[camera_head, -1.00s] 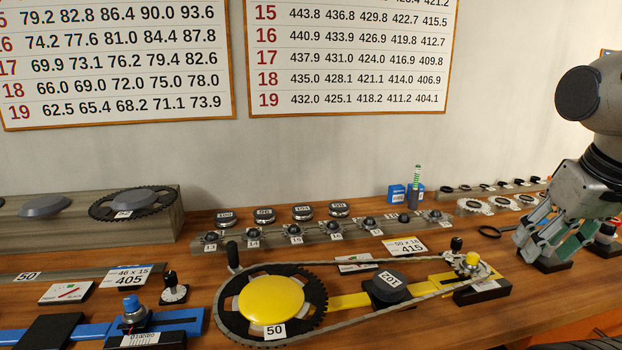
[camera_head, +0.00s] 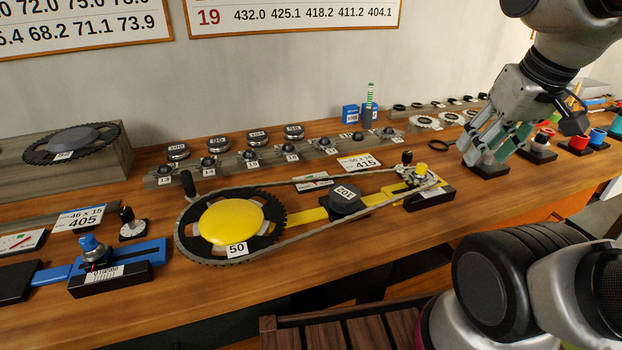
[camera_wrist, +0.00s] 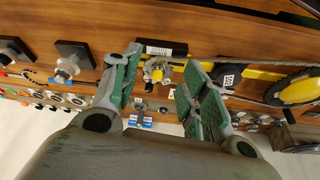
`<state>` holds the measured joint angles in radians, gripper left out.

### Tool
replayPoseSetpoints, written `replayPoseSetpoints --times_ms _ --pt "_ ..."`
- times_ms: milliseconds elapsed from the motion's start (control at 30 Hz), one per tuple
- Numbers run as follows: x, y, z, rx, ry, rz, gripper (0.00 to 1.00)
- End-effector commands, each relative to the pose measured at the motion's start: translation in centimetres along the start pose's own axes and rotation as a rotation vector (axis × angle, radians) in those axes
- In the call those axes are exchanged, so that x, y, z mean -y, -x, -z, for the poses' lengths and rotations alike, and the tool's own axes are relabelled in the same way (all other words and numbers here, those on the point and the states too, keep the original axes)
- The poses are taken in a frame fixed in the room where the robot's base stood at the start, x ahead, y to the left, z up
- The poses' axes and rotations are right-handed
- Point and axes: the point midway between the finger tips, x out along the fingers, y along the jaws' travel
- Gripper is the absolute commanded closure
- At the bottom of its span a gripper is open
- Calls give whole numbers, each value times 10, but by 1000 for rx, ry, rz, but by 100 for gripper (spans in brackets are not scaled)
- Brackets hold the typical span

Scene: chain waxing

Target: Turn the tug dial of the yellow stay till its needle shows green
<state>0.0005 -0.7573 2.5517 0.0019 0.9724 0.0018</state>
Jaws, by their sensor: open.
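The yellow stay (camera_head: 371,201) lies along the bench, with a yellow-capped chainring (camera_head: 231,222) marked 50 at its left end and a chain around it. At its right end stand a yellow knob (camera_head: 421,169) and a black knob (camera_head: 407,157); I cannot tell which is the tug dial. A white card with a coloured scale (camera_head: 311,183) lies behind the chain, partly hidden; its needle cannot be read. My gripper (camera_head: 496,143) is open and empty, above the bench to the right of the stay. In the wrist view the yellow knob (camera_wrist: 157,73) shows between the fingers.
A blue stay (camera_head: 118,258) is at the left. Red spools (camera_head: 579,141) stand right of my gripper. The bench front before the yellow stay is clear.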

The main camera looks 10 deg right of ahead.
Motion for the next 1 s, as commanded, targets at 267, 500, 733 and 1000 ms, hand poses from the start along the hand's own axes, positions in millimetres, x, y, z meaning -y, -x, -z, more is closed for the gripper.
replayPoseSetpoints --times_ms 267,500,733,1000 --pt "0 0 0 0 0 0 56" --pt "0 0 0 0 0 0 56" --pt "1 -10 0 45 3 1 56" --pt "4 -58 51 269 36 5 56"
